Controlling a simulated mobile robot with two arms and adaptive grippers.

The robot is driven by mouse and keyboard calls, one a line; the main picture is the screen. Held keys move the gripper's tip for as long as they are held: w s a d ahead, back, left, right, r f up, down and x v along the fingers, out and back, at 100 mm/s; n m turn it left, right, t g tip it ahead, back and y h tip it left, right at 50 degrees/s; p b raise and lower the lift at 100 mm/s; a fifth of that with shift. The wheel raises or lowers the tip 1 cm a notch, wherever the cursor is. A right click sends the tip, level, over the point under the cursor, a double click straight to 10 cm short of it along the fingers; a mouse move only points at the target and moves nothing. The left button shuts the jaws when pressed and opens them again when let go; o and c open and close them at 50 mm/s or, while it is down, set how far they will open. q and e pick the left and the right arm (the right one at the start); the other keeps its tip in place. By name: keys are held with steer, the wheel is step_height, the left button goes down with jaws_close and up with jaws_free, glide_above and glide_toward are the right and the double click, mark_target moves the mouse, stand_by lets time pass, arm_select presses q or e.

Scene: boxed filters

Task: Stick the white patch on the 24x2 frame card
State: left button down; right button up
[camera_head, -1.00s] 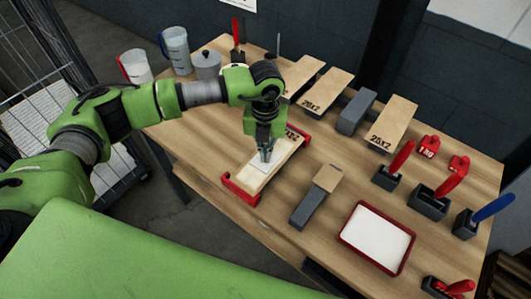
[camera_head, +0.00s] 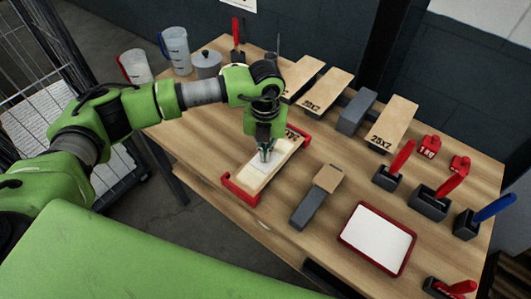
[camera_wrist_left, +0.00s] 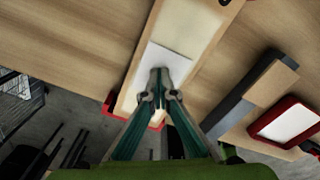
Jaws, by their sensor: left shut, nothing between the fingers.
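The frame card (camera_head: 279,161) is a light wooden board lying in a red holder (camera_head: 239,190) in the middle of the table. Its printed label is partly hidden behind my arm. The white patch (camera_head: 262,166) lies on the card's pale face, and it also shows in the left wrist view (camera_wrist_left: 152,62). My left gripper (camera_head: 266,157) points down over the card, with its fingertips (camera_wrist_left: 160,82) shut at the patch. The wrist view cannot settle whether they touch it or hover just above. My right gripper is not in view.
A grey block with a wooden top (camera_head: 316,197) and a red tray with a white inside (camera_head: 377,238) stand to the right. More boards on grey blocks (camera_head: 392,122) are behind. Red weights (camera_head: 428,146), handled tools in holders and jugs (camera_head: 175,50) line the table.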

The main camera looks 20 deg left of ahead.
arm_select(q)
steer(key=shift+s+f+b, duration=0.1)
steer(key=shift+f+b, duration=0.1)
steer(key=shift+b, duration=0.15)
stand_by(1.0)
steer(key=shift+r, duration=0.2)
steer(key=shift+r+p, duration=0.5)
steer(key=shift+r, duration=0.25)
steer(key=shift+r+p, duration=1.35)
steer(key=shift+r, duration=1.35)
